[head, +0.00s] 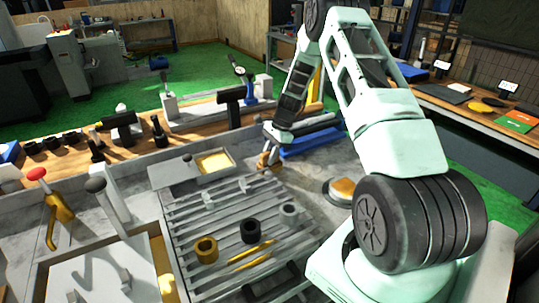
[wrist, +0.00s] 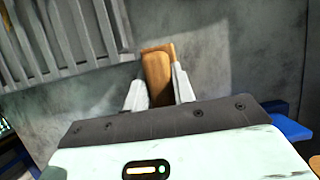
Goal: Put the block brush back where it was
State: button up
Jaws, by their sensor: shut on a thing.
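The block brush (wrist: 157,62) shows in the wrist view as a brown wooden piece between my two pale fingers. My gripper (wrist: 159,78) is shut on it. In the head view my gripper (head: 269,156) is low over the grey machine surface, just beyond the far right corner of the slotted plate. Only a small brown part of the brush (head: 263,161) shows there. The brush's lower side is hidden, and I cannot tell whether it touches the surface.
The slotted grey plate (head: 185,228) carries a brass ring (head: 205,250), a black ring (head: 250,231) and brass rods. A round brass-topped piece (head: 341,190) stands to the right. A blue object (head: 310,143) lies behind my gripper. Bare grey surface lies between the plate and the round piece.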

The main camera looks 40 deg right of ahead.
jog(key=o, duration=1)
jog(key=shift+f, duration=0.1)
jog(key=shift+c, duration=0.2)
jog(key=b+v, duration=0.3)
jog(key=v, duration=0.9)
jog(key=s+a+r+n+g, duration=0.15)
jog(key=a+n, duration=0.25)
jog(key=a, duration=0.7)
jog(key=s+a+r+n+h, duration=0.1)
jog(key=s+a+r+n, duration=0.3)
jog(key=a, duration=0.6)
jog(key=a+r+n+g, duration=0.1)
jog(key=a+n, duration=0.4)
jog(key=a, duration=0.6)
jog(key=s+a+n+h, duration=0.1)
jog(key=s+a+n, duration=0.3)
jog(key=s, duration=0.4)
jog(key=s+a+n+t+h, duration=0.1)
jog(key=s+a+n, duration=0.3)
jog(key=s+n, duration=0.2)
jog(key=s+a+n, duration=0.4)
jog(key=s+n, duration=0.1)
jog(key=s, duration=0.5)
jog(key=shift+s+a+r+n+h, duration=0.2)
jog(key=shift+s+a+n+h, duration=0.15)
jog(key=shift+n+h, duration=0.05)
